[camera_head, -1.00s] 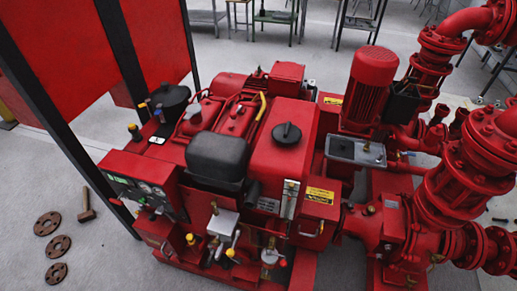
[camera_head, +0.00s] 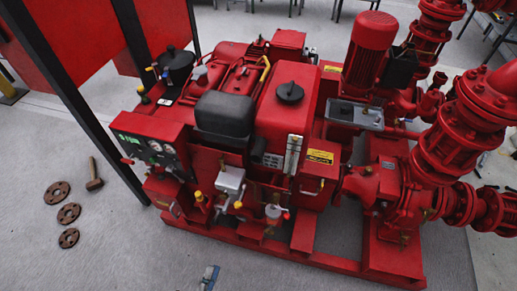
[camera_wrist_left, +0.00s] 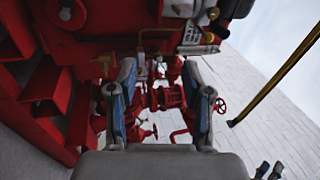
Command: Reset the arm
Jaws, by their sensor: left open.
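My left gripper (camera_head: 210,277) shows only as a small blue and grey tip at the bottom edge of the head view. In the left wrist view, its two blue fingers (camera_wrist_left: 162,90) are spread apart with nothing between them. The red fire pumpset (camera_head: 240,140) stands beyond it in the head view, and red pipes and valves show between and behind the fingers in the wrist view.
The floor in front of the pumpset is clear. A yellow pole (camera_wrist_left: 275,80) shows in the wrist view.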

